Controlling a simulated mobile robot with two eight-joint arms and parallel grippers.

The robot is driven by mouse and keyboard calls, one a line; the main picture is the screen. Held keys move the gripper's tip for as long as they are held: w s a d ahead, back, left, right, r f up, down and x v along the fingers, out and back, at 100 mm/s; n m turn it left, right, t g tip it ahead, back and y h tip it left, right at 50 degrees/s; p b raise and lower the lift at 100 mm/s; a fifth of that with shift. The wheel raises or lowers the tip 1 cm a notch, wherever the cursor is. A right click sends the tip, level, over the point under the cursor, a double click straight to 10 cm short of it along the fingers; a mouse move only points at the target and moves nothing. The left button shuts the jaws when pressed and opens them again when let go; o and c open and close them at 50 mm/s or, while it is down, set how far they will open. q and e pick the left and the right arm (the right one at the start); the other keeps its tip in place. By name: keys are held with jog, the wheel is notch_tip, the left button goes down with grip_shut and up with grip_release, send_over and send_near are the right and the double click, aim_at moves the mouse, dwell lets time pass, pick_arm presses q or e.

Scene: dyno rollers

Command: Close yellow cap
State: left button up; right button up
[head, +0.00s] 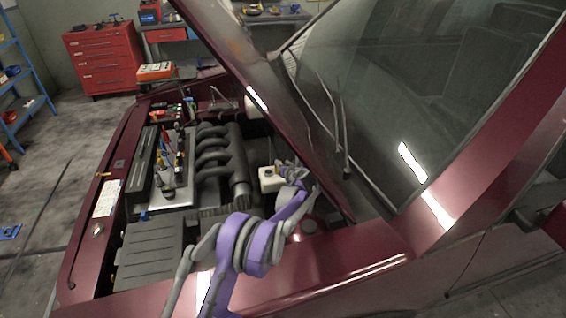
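My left gripper (284,168) is at the end of the purple and grey arm that reaches over the fender into the engine bay. It is at the top of a cream-white reservoir (269,181), close to its right side. The fingers are small and partly hidden by the wrist, so I cannot tell whether they are open or shut, or whether they touch anything. I cannot make out a yellow cap on the reservoir; the gripper covers part of its top. My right gripper is not in view.
The dark red car's raised hood (262,75) slants close above the gripper. The engine (215,160) and a dark grey box (150,252) fill the bay to the left. The fender (350,255) lies under my arm. A red tool cabinet (103,60) stands far back.

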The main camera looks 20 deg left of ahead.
pick_arm(q)
jog(key=shift+w+f, duration=0.1)
grip_shut()
dwell(1.4)
